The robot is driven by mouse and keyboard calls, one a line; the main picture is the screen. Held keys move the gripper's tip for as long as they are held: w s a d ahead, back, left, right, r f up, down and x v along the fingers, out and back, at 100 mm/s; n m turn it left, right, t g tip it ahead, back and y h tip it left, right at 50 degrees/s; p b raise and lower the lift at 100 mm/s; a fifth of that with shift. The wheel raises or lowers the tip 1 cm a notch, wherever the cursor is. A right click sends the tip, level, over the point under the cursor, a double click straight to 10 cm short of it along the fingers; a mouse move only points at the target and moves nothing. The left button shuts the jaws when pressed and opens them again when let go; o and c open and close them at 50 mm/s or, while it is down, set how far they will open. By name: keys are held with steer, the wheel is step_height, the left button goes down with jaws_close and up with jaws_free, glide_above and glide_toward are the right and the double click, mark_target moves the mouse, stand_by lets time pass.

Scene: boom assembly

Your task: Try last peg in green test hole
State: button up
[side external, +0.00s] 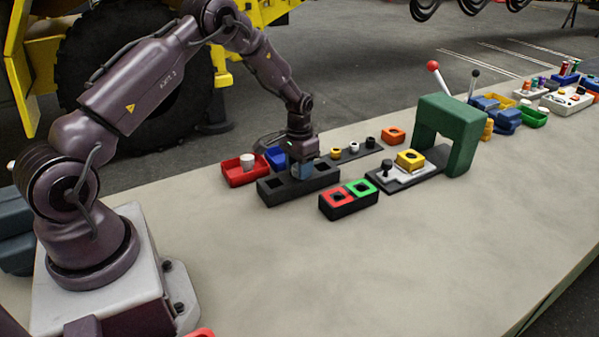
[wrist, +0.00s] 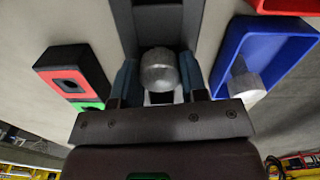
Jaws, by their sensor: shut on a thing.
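My gripper (side external: 302,174) is low over the long dark block (side external: 270,192) with square holes. In the wrist view its two blue fingers are shut on a silver round-topped peg (wrist: 158,70). The peg's lower end is hidden, so I cannot tell how deep it sits in the block. The test block stands to the right in the side view, with a red-rimmed hole (side external: 337,200) and a green-rimmed test hole (side external: 361,187). Both holes look empty. In the wrist view the green part (wrist: 88,105) is partly cut off by my gripper.
A red tray (side external: 235,178) holding a pale cylinder (side external: 247,160) and a blue tray (side external: 274,156) stand behind the block. A dark strip with small pegs (side external: 352,152) lies behind the test block. A green arch (side external: 462,125) stands right. The front table is clear.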

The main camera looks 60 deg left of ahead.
steer(key=shift+r, duration=3.1)
steer(key=shift+d, duration=0.1)
steer(key=w+d+r, duration=0.3)
steer(key=w+d, duration=0.8)
steer(key=d, duration=0.1)
steer(key=shift+s+a+f, duration=0.1)
steer(key=shift+s+f, duration=0.05)
steer(key=shift+f, duration=1)
steer(key=shift+s+f, duration=0.1)
steer(key=shift+f, duration=1)
steer(key=shift+f, duration=1.1)
steer(key=shift+f, duration=1)
